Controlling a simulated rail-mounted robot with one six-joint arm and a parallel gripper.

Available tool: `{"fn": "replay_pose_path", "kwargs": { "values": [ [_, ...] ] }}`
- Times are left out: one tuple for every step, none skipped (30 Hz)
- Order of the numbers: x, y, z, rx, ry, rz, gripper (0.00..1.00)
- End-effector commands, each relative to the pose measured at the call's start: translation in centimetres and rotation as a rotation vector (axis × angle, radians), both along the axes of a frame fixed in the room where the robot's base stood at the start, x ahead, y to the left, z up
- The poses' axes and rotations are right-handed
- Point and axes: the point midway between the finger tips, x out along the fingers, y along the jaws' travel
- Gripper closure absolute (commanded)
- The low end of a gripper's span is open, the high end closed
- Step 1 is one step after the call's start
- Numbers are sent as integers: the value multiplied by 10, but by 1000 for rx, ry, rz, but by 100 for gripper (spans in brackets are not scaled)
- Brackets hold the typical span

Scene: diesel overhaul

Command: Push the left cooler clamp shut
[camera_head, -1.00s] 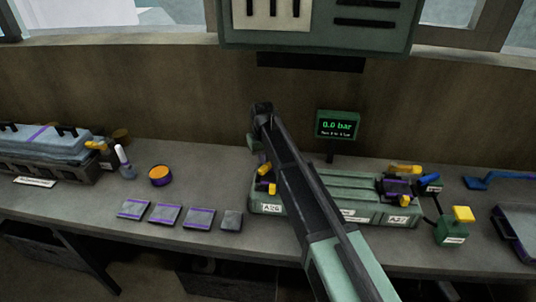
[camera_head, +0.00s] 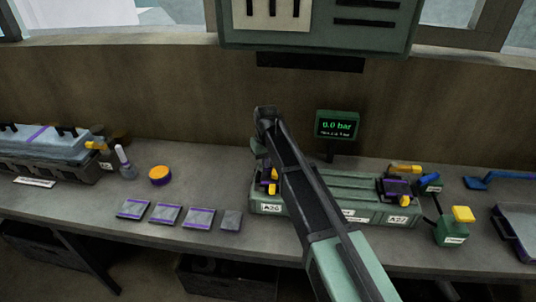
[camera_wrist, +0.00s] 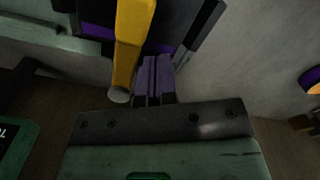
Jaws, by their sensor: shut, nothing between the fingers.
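The left cooler clamp (camera_head: 261,186) sits at the left end of the green cooler (camera_head: 345,191), beside the A26 label. It has yellow parts and a dark purple part, and my arm partly covers it. In the wrist view its yellow lever (camera_wrist: 131,40) runs up and down the picture, left of my fingers, in front of a black block with purple bands (camera_wrist: 186,18). My gripper (camera_wrist: 157,62) is shut and empty, its fingertips close beside the lever's right side. I cannot tell whether they touch it. In the head view my fingers are mostly hidden at the clamp.
The right clamp (camera_head: 396,188) with yellow parts is at the cooler's other end. A pressure display (camera_head: 337,125) reading 0.0 bar stands behind. A green box with a yellow top (camera_head: 462,214) stands right. Several flat pads (camera_head: 166,213) and an orange-topped tin (camera_head: 160,175) lie left.

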Motion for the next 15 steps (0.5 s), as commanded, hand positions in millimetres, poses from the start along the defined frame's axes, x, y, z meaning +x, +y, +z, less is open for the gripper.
{"fn": "replay_pose_path", "kwargs": {
  "values": [
    [2,2,0,0,0,0,100],
    [3,3,0,0,0,0,100],
    [4,3,0,0,0,0,100],
    [4,4,0,0,0,0,100],
    [4,4,0,0,0,0,100],
    [3,3,1,0,0,0,100],
    [3,3,2,0,0,0,100],
    [3,3,4,0,0,0,100],
    [3,3,8,0,0,0,100],
    [3,3,12,0,0,0,100],
    [3,3,17,0,0,0,100],
    [3,3,23,0,0,0,100],
    [3,3,27,0,0,0,100],
    [3,3,32,0,0,0,100],
    [3,3,37,0,0,0,100]
  ]
}}
